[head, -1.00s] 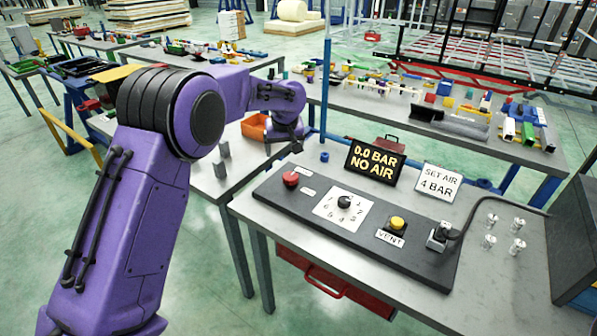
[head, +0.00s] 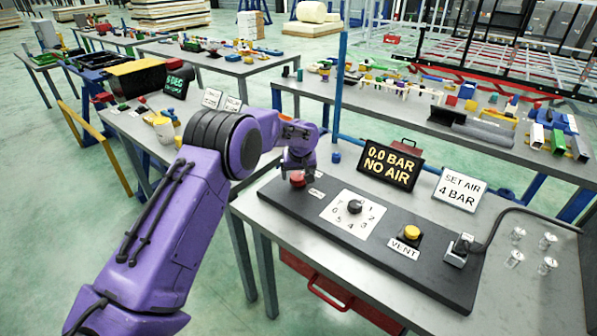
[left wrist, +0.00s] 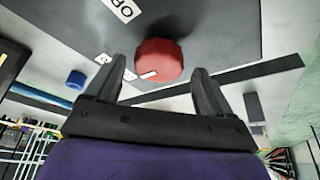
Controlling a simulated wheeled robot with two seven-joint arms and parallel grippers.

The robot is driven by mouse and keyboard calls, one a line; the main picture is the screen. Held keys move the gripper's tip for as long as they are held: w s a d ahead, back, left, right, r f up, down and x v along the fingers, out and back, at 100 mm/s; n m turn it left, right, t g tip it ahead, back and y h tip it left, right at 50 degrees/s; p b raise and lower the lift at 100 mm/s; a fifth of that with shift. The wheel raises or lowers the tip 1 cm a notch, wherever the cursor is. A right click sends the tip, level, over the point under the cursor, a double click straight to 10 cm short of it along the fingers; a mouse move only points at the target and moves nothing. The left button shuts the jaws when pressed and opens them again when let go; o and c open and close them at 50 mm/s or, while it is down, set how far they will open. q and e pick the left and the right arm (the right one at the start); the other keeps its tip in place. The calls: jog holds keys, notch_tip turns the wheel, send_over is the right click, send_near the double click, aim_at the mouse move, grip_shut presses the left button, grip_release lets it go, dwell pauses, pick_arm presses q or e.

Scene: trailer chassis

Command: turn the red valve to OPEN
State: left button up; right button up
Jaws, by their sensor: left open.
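The red valve (head: 297,180) is a round knob at the left end of the dark panel (head: 420,262). In the left wrist view the valve (left wrist: 160,60) has a pale mark at its lower edge, towards a small white label. Another white label (left wrist: 124,8), partly cut off, reads "OP". My left gripper (head: 300,168) hangs just above the valve and partly covers it. In the left wrist view its open fingers (left wrist: 158,68) stand on either side of the knob. I cannot tell whether they touch it. My right gripper is not in view.
The panel also carries a numbered dial (head: 354,207), a yellow vent button (head: 411,232) and a connector with a hose (head: 460,247). A display (head: 390,165) reads "0.0 BAR NO AIR", beside a sign (head: 458,190) reading "SET AIR 4 BAR". Several metal fittings stand at right.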

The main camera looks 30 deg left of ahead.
pick_arm(q)
jog(key=shift+w+f, duration=0.25)
jog(key=shift+f, duration=0.25)
jog(key=shift+s, duration=0.1)
jog(key=c, duration=1)
jog(key=shift+r, duration=0.1)
jog(key=shift+c, duration=0.2)
